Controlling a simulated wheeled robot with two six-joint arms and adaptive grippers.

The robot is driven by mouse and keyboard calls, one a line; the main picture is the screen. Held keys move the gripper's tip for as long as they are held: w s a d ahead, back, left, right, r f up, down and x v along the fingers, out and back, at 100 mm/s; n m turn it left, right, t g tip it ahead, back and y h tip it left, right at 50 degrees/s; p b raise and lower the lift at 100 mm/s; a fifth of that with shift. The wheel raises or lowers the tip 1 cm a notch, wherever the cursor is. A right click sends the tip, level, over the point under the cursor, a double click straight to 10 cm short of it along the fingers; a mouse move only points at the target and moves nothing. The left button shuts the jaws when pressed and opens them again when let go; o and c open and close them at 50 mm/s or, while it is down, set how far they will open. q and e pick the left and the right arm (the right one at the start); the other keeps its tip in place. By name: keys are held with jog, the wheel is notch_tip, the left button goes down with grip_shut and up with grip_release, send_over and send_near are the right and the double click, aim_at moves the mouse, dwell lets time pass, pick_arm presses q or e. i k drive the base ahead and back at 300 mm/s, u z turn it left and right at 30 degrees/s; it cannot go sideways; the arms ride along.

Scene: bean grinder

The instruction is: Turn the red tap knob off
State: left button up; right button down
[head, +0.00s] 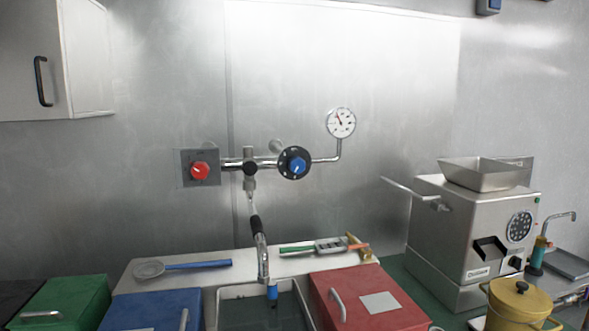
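The red tap knob (200,171) is on a square grey plate on the metal wall, left of centre in the head view. It has a small pale pointer mark, whose exact setting is too small to read. A chrome pipe (236,164) runs from it to the right, to a blue knob (294,162) on a round black dial. A spout with a black grip (257,228) hangs from the pipe over the sink (230,293). Neither of my grippers shows in this view.
A pressure gauge (341,122) is on the pipe's right end. Green (78,297), blue (160,309) and red (378,298) boxes stand below. A grinder (450,235) and yellow pot (518,303) are at right. A cabinet (85,60) hangs upper left. The space before the red knob is clear.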

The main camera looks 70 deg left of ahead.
aim_at(200, 171)
jog(key=z, duration=0.35)
jog(key=k, duration=1.95)
jog(key=u, duration=0.9)
jog(key=i, duration=0.45)
